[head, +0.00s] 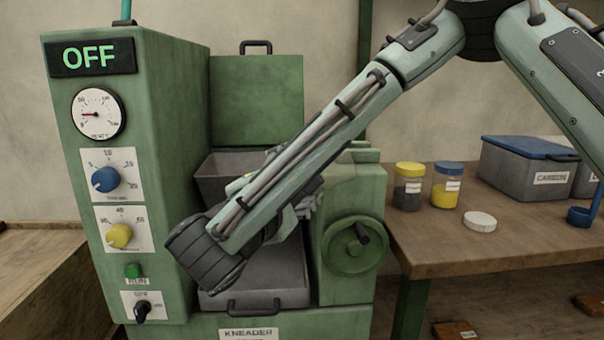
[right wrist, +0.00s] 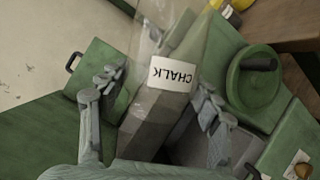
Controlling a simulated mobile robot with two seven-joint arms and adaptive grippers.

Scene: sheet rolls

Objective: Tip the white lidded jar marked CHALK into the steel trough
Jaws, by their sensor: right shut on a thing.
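The CHALK jar (right wrist: 173,73) shows in the right wrist view as a see-through vessel with a white label whose letters are upside down. My right gripper (right wrist: 160,92) is shut on it, one finger on each side. I cannot tell whether anything is in it. In the head view the forearm hides most of the right gripper (head: 306,206) and the jar, in front of the kneader. The steel trough (head: 212,180) is partly hidden behind that arm. A white round lid (head: 480,221) lies on the bench, off any jar. My left gripper is not in view.
The green kneader (head: 150,90) has an OFF display, knobs and a handwheel (head: 351,246). A grey steel drawer (head: 255,290) sits below. The bench (head: 440,255) holds a yellow-lidded jar (head: 408,190), a blue-lidded jar (head: 446,188) and a blue-lidded CARBON bin (head: 525,170).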

